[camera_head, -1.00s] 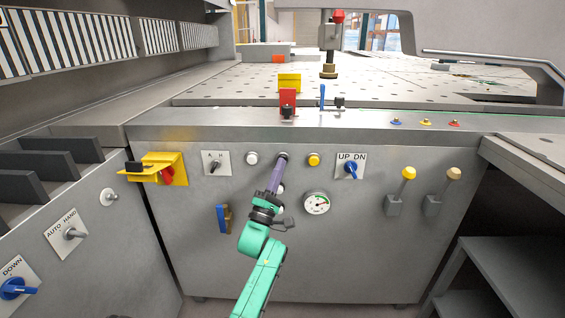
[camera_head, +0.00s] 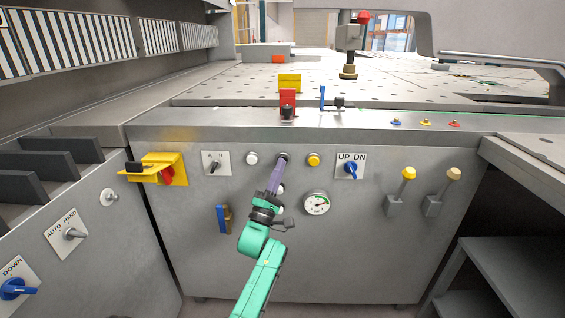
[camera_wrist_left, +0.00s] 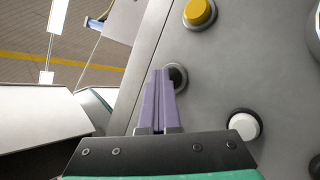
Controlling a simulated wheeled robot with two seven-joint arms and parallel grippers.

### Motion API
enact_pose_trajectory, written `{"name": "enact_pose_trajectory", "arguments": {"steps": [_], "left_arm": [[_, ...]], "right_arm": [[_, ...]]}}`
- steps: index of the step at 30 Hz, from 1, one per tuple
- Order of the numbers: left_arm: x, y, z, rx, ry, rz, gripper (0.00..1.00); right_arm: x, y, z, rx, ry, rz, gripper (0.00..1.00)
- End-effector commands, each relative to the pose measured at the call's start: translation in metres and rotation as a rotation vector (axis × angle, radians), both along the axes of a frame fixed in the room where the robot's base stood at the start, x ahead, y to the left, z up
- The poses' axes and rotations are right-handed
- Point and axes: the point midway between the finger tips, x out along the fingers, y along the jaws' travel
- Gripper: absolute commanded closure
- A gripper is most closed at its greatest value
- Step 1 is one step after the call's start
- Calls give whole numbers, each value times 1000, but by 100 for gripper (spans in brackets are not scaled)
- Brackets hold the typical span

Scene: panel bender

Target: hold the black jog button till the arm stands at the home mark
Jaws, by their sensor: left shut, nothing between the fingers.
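The black jog button (camera_wrist_left: 179,76) is on the grey front panel, between a white and a yellow button. My left gripper (camera_head: 281,160) is shut, with its purple fingertips at the black button in both views. The fingertips cover part of the button, and how far it is pressed cannot be told. The machine arm (camera_head: 348,45), with a red top and a dark round foot, stands above the perforated table (camera_head: 225,88). I cannot make out a home mark for certain. My right gripper is not in view.
A white button (camera_head: 251,158) and a yellow button (camera_head: 313,160) flank the black one. An UP/DN switch (camera_head: 350,170), a gauge (camera_head: 316,203) and two levers (camera_head: 406,180) are to the right. A yellow bracket (camera_head: 163,168) juts out at the left.

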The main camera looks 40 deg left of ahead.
Motion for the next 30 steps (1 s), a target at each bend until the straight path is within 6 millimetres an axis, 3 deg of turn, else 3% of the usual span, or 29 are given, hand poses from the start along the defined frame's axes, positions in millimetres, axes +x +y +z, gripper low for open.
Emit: {"name": "enact_pose_trajectory", "arguments": {"steps": [20, 30], "left_arm": [[0, 0, 0, -1, 1, 1, 100], [-13, -10, 2, 0, 1, 0, 100]], "right_arm": [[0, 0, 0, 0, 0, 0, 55], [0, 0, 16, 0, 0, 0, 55]]}}
